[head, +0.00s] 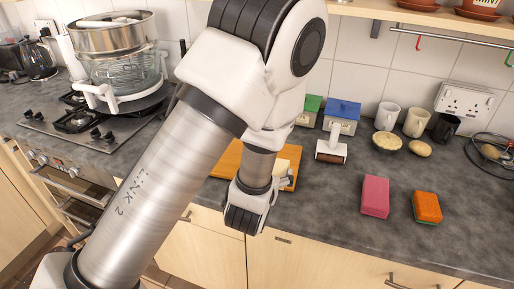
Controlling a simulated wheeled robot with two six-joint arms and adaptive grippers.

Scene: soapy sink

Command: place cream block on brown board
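The brown board (227,160) lies on the grey worktop, mostly hidden behind my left arm; its orange-brown surface shows on both sides of the wrist. A pale cream patch (290,154) shows just right of the wrist, over the board's right part. It looks like the cream block, but I cannot tell whether it rests on the board or is held. My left gripper (284,183) is almost wholly hidden behind its wrist, with only a small grey part showing beside the cream patch. Its fingers are not clear. My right gripper is not in view.
A pink block (375,196) and an orange-and-green sponge (427,207) lie on the right worktop. A white-handled roller (331,149), a blue-lidded box (342,115), mugs (415,122) and a bowl (387,142) stand behind. A hob with a glass steamer (120,65) is at left.

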